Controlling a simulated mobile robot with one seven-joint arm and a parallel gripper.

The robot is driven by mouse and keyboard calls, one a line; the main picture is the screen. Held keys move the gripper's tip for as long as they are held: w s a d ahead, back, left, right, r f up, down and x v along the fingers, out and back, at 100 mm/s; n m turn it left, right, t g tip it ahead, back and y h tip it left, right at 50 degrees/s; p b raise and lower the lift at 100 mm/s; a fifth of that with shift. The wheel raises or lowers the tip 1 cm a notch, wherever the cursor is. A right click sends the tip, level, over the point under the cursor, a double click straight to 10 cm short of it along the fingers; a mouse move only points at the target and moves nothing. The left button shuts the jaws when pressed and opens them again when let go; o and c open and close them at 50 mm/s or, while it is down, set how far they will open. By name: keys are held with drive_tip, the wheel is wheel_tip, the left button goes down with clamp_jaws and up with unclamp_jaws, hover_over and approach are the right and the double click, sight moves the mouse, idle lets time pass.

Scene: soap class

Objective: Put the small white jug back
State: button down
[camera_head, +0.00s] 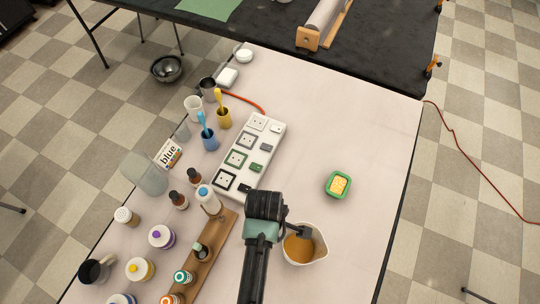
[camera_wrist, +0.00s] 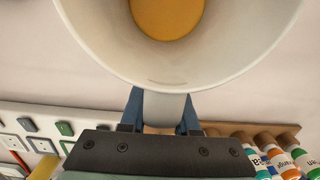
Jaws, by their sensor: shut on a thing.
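The small white jug (camera_head: 319,249) is at the near right part of the table, with orange-brown contents (camera_head: 298,248) inside. It fills the top of the wrist view (camera_wrist: 105,45), mouth toward the camera. My gripper (camera_head: 290,229) is at the jug's left side. In the wrist view my gripper's blue-grey fingers (camera_wrist: 161,113) are shut on the jug's pale handle, one on each side. The jug looks roughly upright. I cannot tell whether its base touches the table.
A green dish (camera_head: 329,192) with yellow contents stands beyond the jug. A wooden rack (camera_head: 223,232) with bottles stands left of my arm, and a white tray (camera_head: 273,136) with square moulds lies behind it. The table's right side (camera_head: 375,140) is mostly clear.

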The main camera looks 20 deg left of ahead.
drive_tip(key=shift+f, duration=1.15)
drive_tip(key=shift+f, duration=0.1)
drive_tip(key=shift+f, duration=0.1)
drive_tip(key=c, duration=0.6)
unclamp_jaws()
drive_tip(key=shift+c, duration=0.2)
drive_tip(key=r, duration=0.8)
drive_tip(key=r+p, duration=0.1)
drive_tip(key=r, duration=0.3)
drive_tip(key=shift+a+r, duration=0.2)
drive_tip(key=shift+a, duration=0.05)
